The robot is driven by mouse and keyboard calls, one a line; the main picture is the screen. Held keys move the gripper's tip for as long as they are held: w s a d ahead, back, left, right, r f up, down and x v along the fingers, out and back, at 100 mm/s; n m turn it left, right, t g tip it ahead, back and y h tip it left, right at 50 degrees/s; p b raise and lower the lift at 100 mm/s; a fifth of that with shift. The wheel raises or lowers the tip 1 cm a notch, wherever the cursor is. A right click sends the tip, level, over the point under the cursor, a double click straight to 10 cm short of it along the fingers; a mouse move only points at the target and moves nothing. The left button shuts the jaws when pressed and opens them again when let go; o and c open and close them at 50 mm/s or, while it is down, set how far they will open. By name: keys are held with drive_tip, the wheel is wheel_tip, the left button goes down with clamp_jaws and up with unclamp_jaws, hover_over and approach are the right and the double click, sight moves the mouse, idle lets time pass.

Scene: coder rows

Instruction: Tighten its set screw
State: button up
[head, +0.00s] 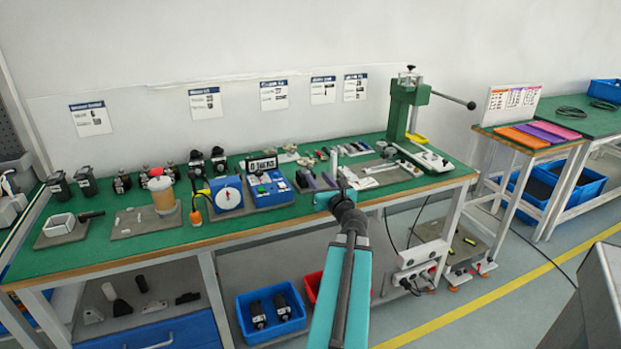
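My arm reaches up from the bottom of the head view to the front edge of the green workbench (250,222). My gripper (318,183) is at its end, over the bench just right of a blue instrument box with a display (268,187). The fingers are small and dark against the parts behind, so I cannot tell whether they are open or hold anything. Several black encoder-like units stand at the left back, such as one (58,187) and another (218,160). No set screw can be made out at this size.
A blue dial gauge (227,195) and an amber cylinder (162,194) stand left of the instrument. A green lever press (404,108) stands at the right back. Small parts and tools crowd the bench near my gripper. A blue bin (272,314) sits below.

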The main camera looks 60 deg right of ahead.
sight(310, 168)
drive_tip(key=shift+w+d+f+b, duration=0.1)
drive_tip(key=shift+b, duration=0.7)
drive_tip(key=shift+x, duration=2.8)
clamp_jaws()
